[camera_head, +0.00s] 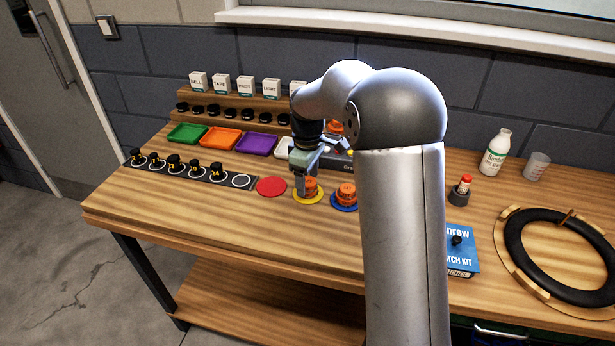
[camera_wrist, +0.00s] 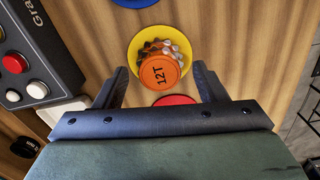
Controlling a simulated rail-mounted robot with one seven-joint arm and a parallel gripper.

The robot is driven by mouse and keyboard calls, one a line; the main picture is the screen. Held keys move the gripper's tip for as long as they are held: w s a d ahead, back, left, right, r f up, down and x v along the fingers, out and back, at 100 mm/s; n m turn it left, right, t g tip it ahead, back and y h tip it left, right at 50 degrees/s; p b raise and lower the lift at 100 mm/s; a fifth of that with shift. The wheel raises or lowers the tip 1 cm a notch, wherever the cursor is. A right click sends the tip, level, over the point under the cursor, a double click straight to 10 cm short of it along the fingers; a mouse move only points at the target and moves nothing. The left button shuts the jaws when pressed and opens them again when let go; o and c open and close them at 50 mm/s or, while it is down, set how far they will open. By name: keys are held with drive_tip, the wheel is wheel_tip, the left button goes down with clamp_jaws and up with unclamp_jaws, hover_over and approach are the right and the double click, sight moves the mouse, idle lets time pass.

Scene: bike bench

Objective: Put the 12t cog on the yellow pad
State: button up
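The 12t cog (camera_wrist: 159,72) has an orange top marked 12T and metal teeth. It sits on the yellow pad (camera_wrist: 136,49), whose rim shows around it in the wrist view. In the head view the orange cog (camera_head: 311,187) stands on the yellow pad (camera_head: 308,201), just below my gripper (camera_head: 302,188). In the wrist view my gripper (camera_wrist: 164,86) is open, with one finger on each side of the cog and a visible gap on both sides. The lower side of the cog is hidden.
A red pad (camera_head: 271,187) lies to the left and is empty. A blue pad (camera_head: 341,207) to the right carries another orange-topped piece (camera_head: 346,193). Green (camera_head: 187,134), orange (camera_head: 221,138) and purple (camera_head: 256,144) trays stand behind.

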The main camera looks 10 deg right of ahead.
sight(308, 181)
wheel_tip(308, 181, up, 12)
drive_tip(key=s+f+m, duration=0.3)
drive_tip(key=s, duration=0.7)
drive_tip(key=s+f+m, duration=0.3)
drive_tip(key=s+m, duration=0.1)
drive_tip(key=s, duration=0.7)
drive_tip(key=s+f+m, duration=0.3)
drive_tip(key=s, duration=0.8)
drive_tip(key=shift+s+a+f, duration=0.15)
drive_tip(key=shift+a+f, duration=0.2)
drive_tip(key=shift+a, duration=0.1)
drive_tip(key=shift+m, duration=0.3)
